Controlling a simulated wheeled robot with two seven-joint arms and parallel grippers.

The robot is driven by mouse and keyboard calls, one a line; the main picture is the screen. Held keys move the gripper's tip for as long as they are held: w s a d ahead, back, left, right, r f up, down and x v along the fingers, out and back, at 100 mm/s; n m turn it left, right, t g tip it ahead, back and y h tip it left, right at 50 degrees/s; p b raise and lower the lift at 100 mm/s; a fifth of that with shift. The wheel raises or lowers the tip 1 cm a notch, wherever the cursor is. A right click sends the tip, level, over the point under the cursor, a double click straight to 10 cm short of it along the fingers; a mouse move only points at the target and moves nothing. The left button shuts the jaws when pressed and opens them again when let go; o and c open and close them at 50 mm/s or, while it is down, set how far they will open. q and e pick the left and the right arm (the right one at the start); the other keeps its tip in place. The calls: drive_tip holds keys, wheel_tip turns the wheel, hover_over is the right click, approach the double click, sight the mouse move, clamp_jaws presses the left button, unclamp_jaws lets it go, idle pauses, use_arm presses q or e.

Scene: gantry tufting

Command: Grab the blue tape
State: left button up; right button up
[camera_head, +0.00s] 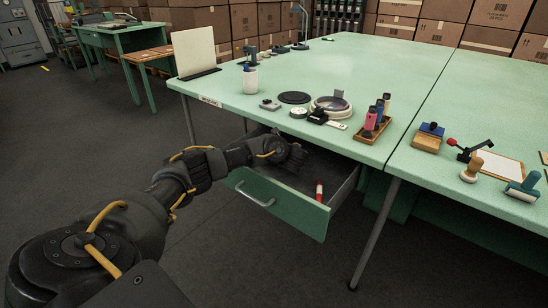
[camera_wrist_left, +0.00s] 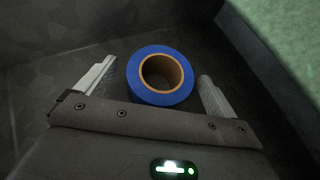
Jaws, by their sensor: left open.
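The blue tape (camera_wrist_left: 137,80) is a roll with a brown cardboard core, seen in the left wrist view on a dark floor, which looks like the inside of the open drawer (camera_head: 262,208). My left gripper (camera_wrist_left: 152,78) is open, with one pale finger on each side of the roll and gaps between fingers and tape. In the head view my left arm reaches into the drawer and the left gripper (camera_head: 296,155) is over its back left part. The tape is hidden there. My right gripper is not in view.
A red and white cylinder (camera_head: 319,191) stands in the drawer, right of my gripper. The green tabletop (camera_head: 340,75) overhangs the drawer's back. A wooden holder with coloured bottles (camera_head: 372,126) and several small items stand near the table's front edge.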

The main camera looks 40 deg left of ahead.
use_arm(q)
drive_tip(key=c, duration=1.1)
drive_tip(key=shift+o, duration=0.2)
